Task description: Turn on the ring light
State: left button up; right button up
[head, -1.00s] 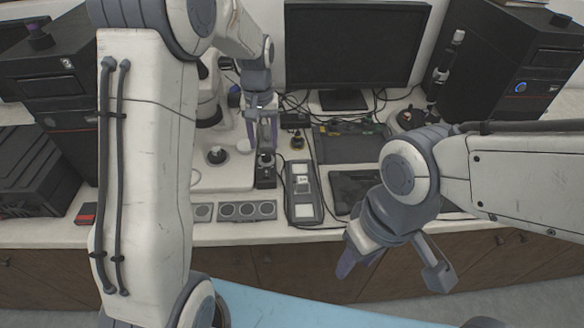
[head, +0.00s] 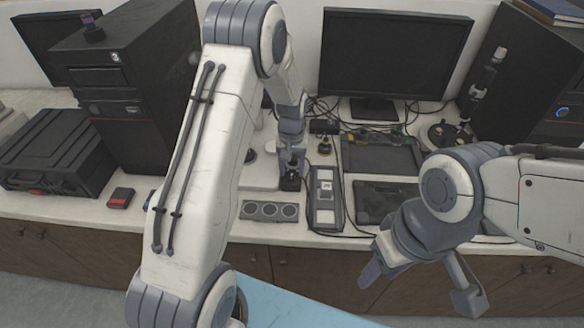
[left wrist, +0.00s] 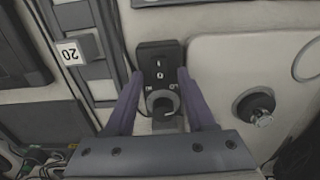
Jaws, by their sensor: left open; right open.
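A small black control box (left wrist: 158,56) with I and O marks and a round grey knob (left wrist: 161,100) lies between the fingers of my left gripper (left wrist: 160,80) in the left wrist view. The gripper is open, with one purple finger on each side of the box; I cannot tell whether they touch it. In the head view my left gripper (head: 291,162) points down over the same box (head: 289,183) and partly hides it. My right gripper (head: 420,286) is open and empty in front of the counter edge. I cannot make out the ring light itself.
A grey device with white panels (head: 324,203) stands just right of the box. A grey panel with round dials (head: 269,211) lies in front. In the left wrist view, a round black knob (left wrist: 257,108) sits on the white base. A monitor (head: 395,55) stands behind.

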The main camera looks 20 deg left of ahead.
pick_arm(q)
grip_shut()
jog(key=t+b, duration=0.1)
jog(key=b, duration=0.1)
jog(key=t+b, duration=0.1)
jog(key=b, duration=0.1)
jog(key=shift+s+d+f+y, duration=0.1)
jog(key=shift+s+f+y, duration=0.15)
jog(key=shift+y, duration=0.15)
jog(key=shift+r+t+b, duration=0.25)
jog(key=shift+t+b, duration=0.15)
jog(key=shift+b, duration=0.3)
jog(key=shift+r, duration=0.1)
grip_release()
jog(key=shift+s, duration=0.1)
